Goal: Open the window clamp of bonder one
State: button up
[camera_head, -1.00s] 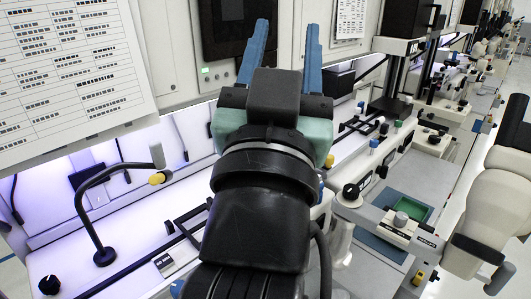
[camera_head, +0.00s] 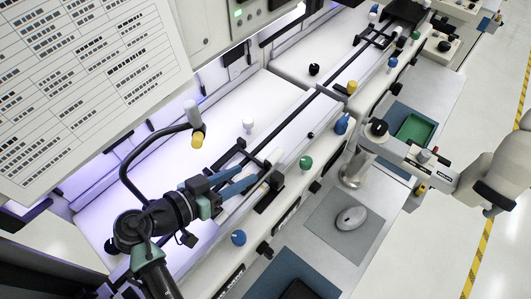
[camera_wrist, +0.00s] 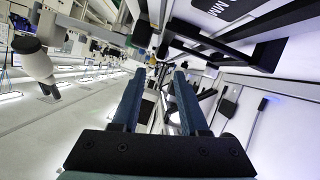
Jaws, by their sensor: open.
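In the head view, the near bonder has a long white deck with a dark rail. A black bracket-like frame (camera_head: 232,153) on this rail appears to be the window clamp; I cannot tell whether it is open or shut. A pale cylindrical piece (camera_head: 273,157) stands at its right end. My gripper (camera_head: 249,175) is open, its blue fingers pointing right at the frame's near side. I cannot tell whether they touch it. In the wrist view, nothing is clearly held between my gripper's fingers (camera_wrist: 160,73). Black bars (camera_wrist: 225,45) loom close at upper right.
Blue (camera_head: 239,237) and green (camera_head: 305,162) knobs line the front edge. A mouse (camera_head: 351,218) lies on a grey pad. A microscope-like pale arm (camera_head: 490,180) stands at right; the aisle floor is clear.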

aim_at(264, 162)
jog(key=p+x, duration=0.2)
jog(key=x, duration=0.7)
jog(key=shift+w+f, duration=0.1)
jog(key=shift+w, duration=0.1)
grip_shut()
dwell(1.1)
